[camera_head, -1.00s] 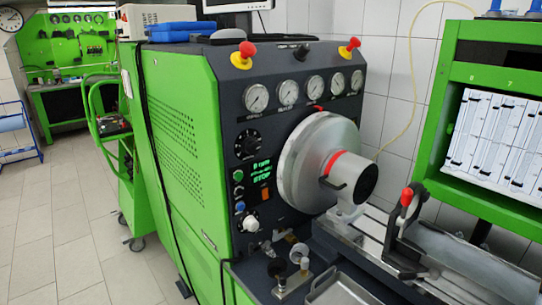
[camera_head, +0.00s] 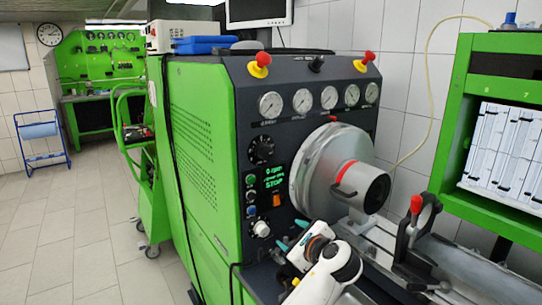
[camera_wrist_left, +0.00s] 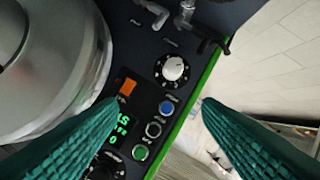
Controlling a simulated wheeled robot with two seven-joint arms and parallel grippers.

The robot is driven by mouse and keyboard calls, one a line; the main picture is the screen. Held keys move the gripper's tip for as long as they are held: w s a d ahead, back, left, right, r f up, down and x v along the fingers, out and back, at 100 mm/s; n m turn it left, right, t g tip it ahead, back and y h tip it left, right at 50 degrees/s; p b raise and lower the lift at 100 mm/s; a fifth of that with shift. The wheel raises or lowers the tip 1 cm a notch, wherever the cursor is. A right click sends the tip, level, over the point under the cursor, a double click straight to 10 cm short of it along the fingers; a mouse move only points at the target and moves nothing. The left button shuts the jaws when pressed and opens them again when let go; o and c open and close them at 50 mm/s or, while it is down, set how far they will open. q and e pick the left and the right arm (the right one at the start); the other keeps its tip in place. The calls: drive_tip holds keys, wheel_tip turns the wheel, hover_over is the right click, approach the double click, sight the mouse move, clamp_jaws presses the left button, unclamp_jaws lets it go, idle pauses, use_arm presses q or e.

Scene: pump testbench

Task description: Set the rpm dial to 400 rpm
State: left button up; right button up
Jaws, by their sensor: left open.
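A white knob (camera_head: 261,229) with a ring of marks sits low on the dark control panel. In the left wrist view this white knob (camera_wrist_left: 173,68) lies ahead of the fingers; its setting is too small to read. A black dial (camera_head: 261,150) sits higher up. I cannot read which one is labelled rpm. The green display (camera_head: 273,181) appears to read 0 rpm and STOP. My left gripper (camera_head: 292,234) is open and empty, in front of the panel and right of the white knob, its teal fingertips apart from it. My right gripper is not in view.
Round buttons (camera_head: 251,195) and an orange switch (camera_head: 277,200) sit between the two knobs. The large metal drum (camera_head: 322,170) juts out right of the panel, close to my left arm. Pressure gauges (camera_head: 301,101) line the top. Open floor lies left of the green cabinet.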

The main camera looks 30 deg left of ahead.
sight(268, 153)
use_arm(q)
drive_tip(key=w+r+m+g+y, duration=0.1)
drive_tip(key=w+r+m+y, duration=0.1)
drive_tip(key=r, duration=0.6)
drive_tip(key=w+r+m+y, duration=0.1)
drive_tip(key=w+r+y, duration=0.15)
drive_tip(key=r, duration=0.65)
drive_tip(key=p+x, duration=0.1)
drive_tip(key=x, duration=0.2)
drive_tip(key=p+x, duration=0.1)
drive_tip(key=x, duration=0.3)
drive_tip(key=s+p+x, duration=0.1)
drive_tip(key=x, duration=0.3)
drive_tip(key=shift+a+r, duration=0.1)
drive_tip(key=shift+a, duration=0.35)
drive_tip(key=shift+w+a+p, duration=0.25)
drive_tip(key=shift+a+p, duration=0.05)
drive_tip(key=shift+a, duration=0.15)
drive_tip(key=c, duration=1)
